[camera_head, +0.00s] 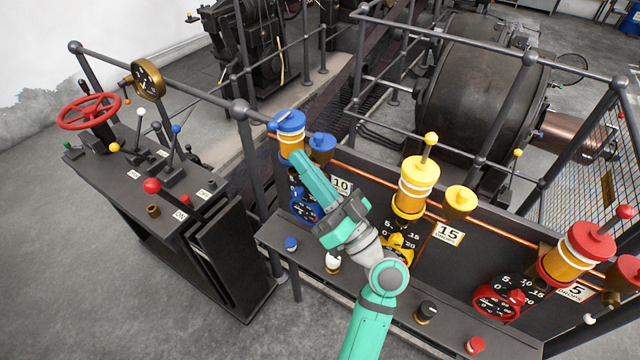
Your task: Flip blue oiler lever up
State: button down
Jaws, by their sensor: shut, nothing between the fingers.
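The blue oiler (291,124) has a blue cap over an amber glass body and stands at the left end of the panel. A short pale lever (282,116) seems to lie nearly flat across its cap; its ball end is hard to make out. My gripper (298,156) is shut and empty. Its fingertips are at the lower part of the blue oiler's body in the picture, below the cap; I cannot tell whether they touch. The gripper and fingers cover part of the panel and the blue dial (305,205).
A blue funnel cup (322,143) stands just right of the blue oiler. The yellow oiler (414,187) has its lever upright; the red oiler (577,254) is far right. A grey railing (190,88) runs behind. A lever console (150,165) stands left.

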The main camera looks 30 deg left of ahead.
aim_at(280, 120)
jog(key=x, duration=0.5)
dwell(0.3)
